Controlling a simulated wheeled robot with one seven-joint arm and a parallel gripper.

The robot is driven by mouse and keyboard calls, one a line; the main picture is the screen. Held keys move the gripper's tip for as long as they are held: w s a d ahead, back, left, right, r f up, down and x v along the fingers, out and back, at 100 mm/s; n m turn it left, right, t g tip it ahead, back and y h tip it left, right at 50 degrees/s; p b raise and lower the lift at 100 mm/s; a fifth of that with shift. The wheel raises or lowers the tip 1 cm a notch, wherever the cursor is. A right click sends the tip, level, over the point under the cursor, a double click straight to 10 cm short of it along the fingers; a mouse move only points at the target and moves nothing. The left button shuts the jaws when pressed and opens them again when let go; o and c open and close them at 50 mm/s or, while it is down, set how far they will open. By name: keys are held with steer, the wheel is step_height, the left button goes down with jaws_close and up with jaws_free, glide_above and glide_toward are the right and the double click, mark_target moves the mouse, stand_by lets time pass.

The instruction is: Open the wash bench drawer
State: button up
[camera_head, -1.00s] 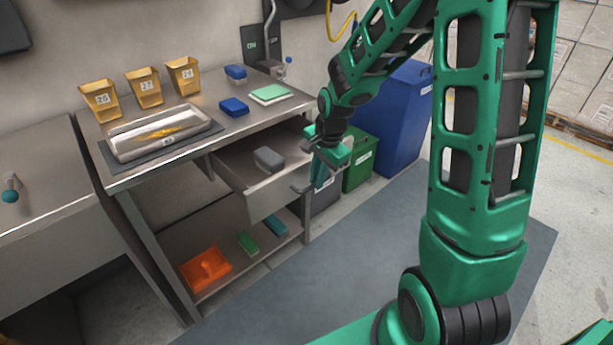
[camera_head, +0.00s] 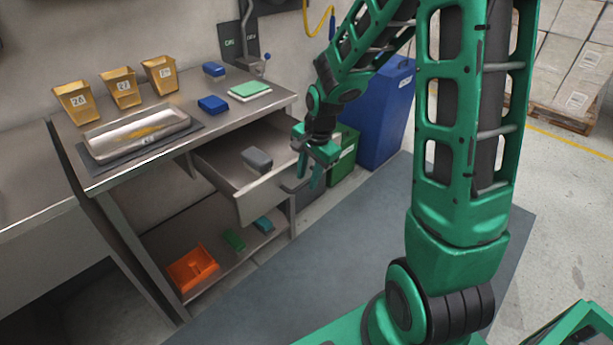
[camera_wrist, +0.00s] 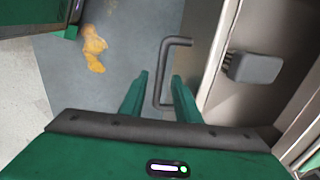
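The wash bench (camera_head: 150,162) has a metal drawer (camera_head: 225,179) that stands clearly pulled out, with a grey block (camera_head: 257,160) inside. My gripper (camera_head: 309,178) is at the drawer's front, on its right side. In the wrist view my gripper (camera_wrist: 159,97) has its two green fingers apart, with the dark bar handle (camera_wrist: 167,72) passing between them. Gaps show beside the bar, so I see no firm grip. The grey block (camera_wrist: 256,68) also shows in the wrist view, right of the handle.
On the bench top are yellow bins (camera_head: 121,88), a metal tray (camera_head: 137,132), a blue block (camera_head: 213,104) and a green-topped pad (camera_head: 250,90). An orange tray (camera_head: 193,268) is on the lower shelf. Blue (camera_head: 383,120) and green (camera_head: 343,152) floor bins stand behind my gripper.

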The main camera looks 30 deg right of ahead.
step_height(320, 180, up, 10)
steer(key=s, duration=0.2)
steer(key=shift+d+r, duration=0.25)
steer(key=shift+d, duration=0.05)
stand_by(0.5)
steer(key=s+d+r+n+g, duration=0.1)
steer(key=s+d+n, duration=0.3)
steer(key=s, duration=0.9)
steer(key=s+d+r+n+g, duration=0.1)
steer(key=s+d+n, duration=0.3)
steer(key=s, duration=0.9)
steer(key=shift+s+d+r, duration=0.15)
steer(key=shift+s+r, duration=0.15)
steer(key=shift+r, duration=0.1)
